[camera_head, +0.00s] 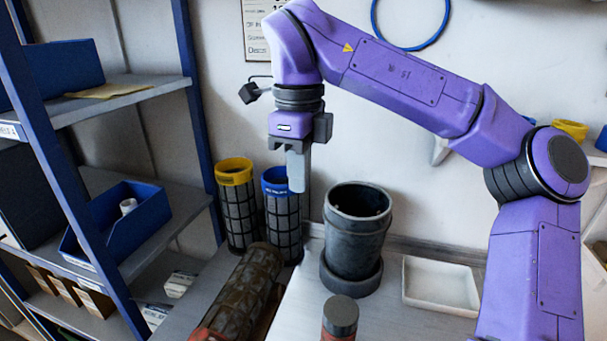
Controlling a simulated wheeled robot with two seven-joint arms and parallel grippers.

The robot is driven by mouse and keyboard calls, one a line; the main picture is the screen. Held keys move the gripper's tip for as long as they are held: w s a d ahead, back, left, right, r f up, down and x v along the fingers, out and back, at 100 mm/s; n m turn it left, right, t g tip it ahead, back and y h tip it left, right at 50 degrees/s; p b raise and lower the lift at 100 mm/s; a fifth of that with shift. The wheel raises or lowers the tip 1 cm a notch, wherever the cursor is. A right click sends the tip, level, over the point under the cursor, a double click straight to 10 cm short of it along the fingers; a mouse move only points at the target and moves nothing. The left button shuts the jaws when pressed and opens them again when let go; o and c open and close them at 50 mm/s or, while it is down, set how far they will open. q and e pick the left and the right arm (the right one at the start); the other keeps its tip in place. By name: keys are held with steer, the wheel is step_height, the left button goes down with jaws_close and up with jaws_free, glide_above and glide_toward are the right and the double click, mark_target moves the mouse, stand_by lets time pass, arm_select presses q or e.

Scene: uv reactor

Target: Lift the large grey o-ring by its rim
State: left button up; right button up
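I cannot make out a separate large grey o-ring with certainty. A thick dark grey ring (351,283) shows around the foot of a dark grey open vessel (356,238) on the bench; I cannot tell whether it is loose or part of the vessel. My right gripper (298,190) points down, above and left of the vessel, in front of the back wall. Its fingers overlap from this side, so their gap is hidden. Nothing is visibly held in it. My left gripper is not in view.
Filter cartridges with yellow (234,170) and blue (276,181) tops stand left of the vessel. A dark cartridge (242,290) lies in front. A white tray (441,287) sits right. A shelf rack (150,85) fills the left. A blue ring (425,45) hangs on the wall.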

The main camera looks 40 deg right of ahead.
steer(key=o, duration=1.4)
